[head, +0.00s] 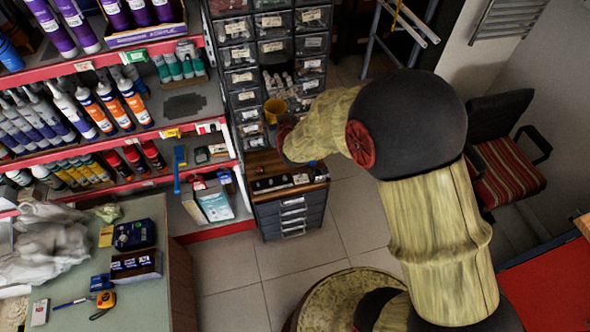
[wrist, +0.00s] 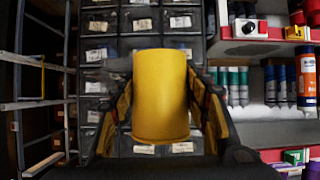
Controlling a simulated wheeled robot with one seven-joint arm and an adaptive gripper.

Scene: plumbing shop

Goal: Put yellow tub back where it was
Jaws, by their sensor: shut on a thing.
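The yellow tub (wrist: 161,100) stands upright between the two fingers of my gripper (wrist: 162,88) in the wrist view. The fingers are shut on its sides. In the head view a small part of the yellow tub (head: 272,108) shows in front of the drawer cabinet (head: 241,77). In the wrist view the cabinet's labelled drawers fill the space behind the tub. I cannot tell how far the tub is from the drawer fronts.
An opening with small white items (head: 279,83) lies in the cabinet. A wooden ledge (head: 262,198) with small things is below. Red-edged shelves (head: 182,128) with tubes and bottles stand left of the cabinet. A ladder (head: 408,25) stands right of it. Tiled floor (head: 230,262) is clear in front.

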